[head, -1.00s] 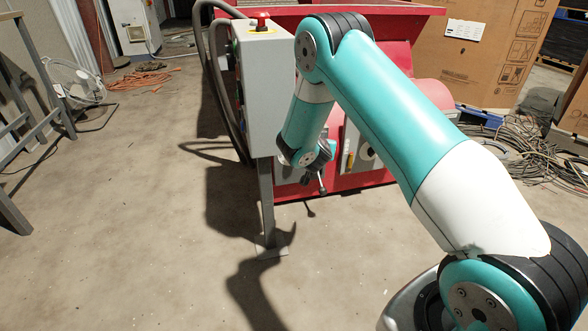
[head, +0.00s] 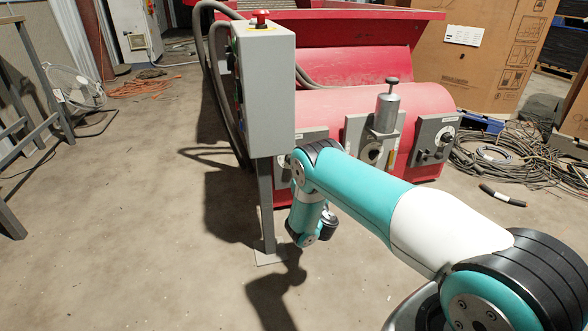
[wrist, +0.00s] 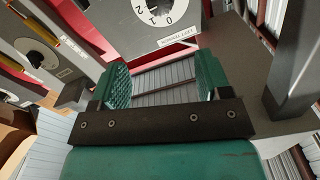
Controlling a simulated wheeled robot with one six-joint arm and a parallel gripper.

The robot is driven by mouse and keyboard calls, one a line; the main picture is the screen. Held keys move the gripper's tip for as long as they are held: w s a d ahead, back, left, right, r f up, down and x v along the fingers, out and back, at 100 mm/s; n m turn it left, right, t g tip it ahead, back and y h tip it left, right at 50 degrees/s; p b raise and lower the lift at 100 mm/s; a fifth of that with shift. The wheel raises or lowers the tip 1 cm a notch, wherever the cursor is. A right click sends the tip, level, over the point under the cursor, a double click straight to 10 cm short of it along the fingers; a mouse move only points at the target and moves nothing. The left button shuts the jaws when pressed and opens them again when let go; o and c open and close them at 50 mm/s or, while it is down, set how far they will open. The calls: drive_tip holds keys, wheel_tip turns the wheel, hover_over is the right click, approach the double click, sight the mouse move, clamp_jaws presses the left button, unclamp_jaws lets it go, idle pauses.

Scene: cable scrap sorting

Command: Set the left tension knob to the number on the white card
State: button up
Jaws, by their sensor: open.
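In the wrist view, a white dial (wrist: 153,10) with the digits 2, 1 and 0 shows on a grey panel at the top edge. The rest of it is cut off, so I cannot read its setting. A second dial (wrist: 40,56) is at the upper left. My gripper (wrist: 163,72) is open and empty, its green fingers apart, below the first dial in the picture and not touching it. The gripper's fingers cannot be made out in the head view. A white card (head: 463,32) is on the cardboard box, its print too small to read.
The red machine (head: 425,98) carries grey panels, including a middle one (head: 356,130) and a right one (head: 424,150). A grey control box (head: 265,90) on a post stands beside my arm and partly hides the left panel. Coiled cables (head: 495,165) lie at right.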

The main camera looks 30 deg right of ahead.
drive_tip(key=b+x, duration=0.8)
drive_tip(key=x, duration=0.7)
drive_tip(key=shift+w+d, duration=0.1)
drive_tip(key=shift+w, duration=0.05)
drive_tip(key=c, duration=0.9)
